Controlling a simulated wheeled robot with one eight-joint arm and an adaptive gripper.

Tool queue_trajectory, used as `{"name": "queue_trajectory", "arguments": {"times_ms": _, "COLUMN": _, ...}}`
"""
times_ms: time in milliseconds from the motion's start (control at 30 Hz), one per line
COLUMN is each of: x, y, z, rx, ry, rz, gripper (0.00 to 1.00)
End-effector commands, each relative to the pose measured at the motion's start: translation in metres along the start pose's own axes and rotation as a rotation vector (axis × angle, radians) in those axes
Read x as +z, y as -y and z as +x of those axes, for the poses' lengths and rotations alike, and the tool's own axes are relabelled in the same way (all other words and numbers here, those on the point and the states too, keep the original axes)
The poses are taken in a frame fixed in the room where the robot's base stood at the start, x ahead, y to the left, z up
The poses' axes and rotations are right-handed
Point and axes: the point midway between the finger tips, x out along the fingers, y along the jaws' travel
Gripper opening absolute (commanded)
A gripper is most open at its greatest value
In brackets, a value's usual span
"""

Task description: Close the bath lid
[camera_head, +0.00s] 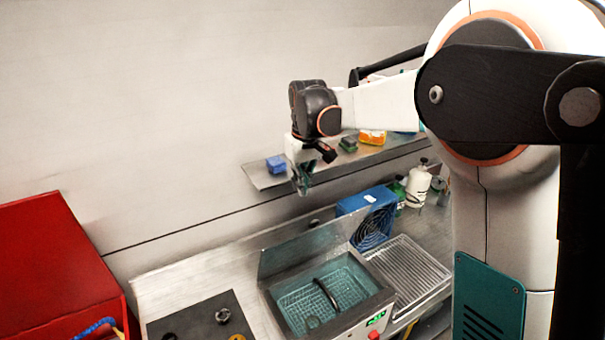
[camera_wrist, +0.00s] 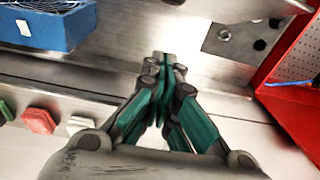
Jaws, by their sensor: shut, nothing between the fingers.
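The bath (camera_head: 386,298) is a steel tank set in the counter, with a teal inside, a wire basket and a black curved handle in it. Its lid (camera_head: 284,258) is a flat grey panel standing raised along the back edge, so the bath is open. My gripper (camera_head: 303,190) hangs above and behind the lid, near the wall shelf, apart from both. In the wrist view its teal and dark fingers meet at the tips (camera_wrist: 166,62), shut and empty. I cannot make out the lid in the wrist view.
A blue fan box (camera_head: 366,217) stands behind the bath's right side, with a ridged drain tray (camera_head: 408,268) to the right. A dark mat (camera_head: 195,318) lies left, beyond it a red cabinet (camera_head: 60,270). The wall shelf (camera_head: 262,178) holds small boxes. White bottle (camera_head: 418,187) stands back right.

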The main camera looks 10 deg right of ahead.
Motion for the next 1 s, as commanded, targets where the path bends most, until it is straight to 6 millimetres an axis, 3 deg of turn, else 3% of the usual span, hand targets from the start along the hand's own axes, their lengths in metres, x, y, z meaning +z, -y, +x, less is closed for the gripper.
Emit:
{"name": "queue_trajectory", "arguments": {"times_ms": 233, "x": 0.000, "y": 0.000, "z": 0.048, "rx": 0.000, "ry": 0.000, "rz": 0.000, "gripper": 0.00}}
{"name": "queue_trajectory", "arguments": {"times_ms": 500, "x": 0.033, "y": 0.000, "z": 0.054, "rx": 0.000, "ry": 0.000, "rz": 0.001, "gripper": 0.00}}
{"name": "queue_trajectory", "arguments": {"times_ms": 1000, "x": 0.039, "y": 0.000, "z": 0.056, "rx": 0.000, "ry": -0.002, "rz": 0.000, "gripper": 0.00}}
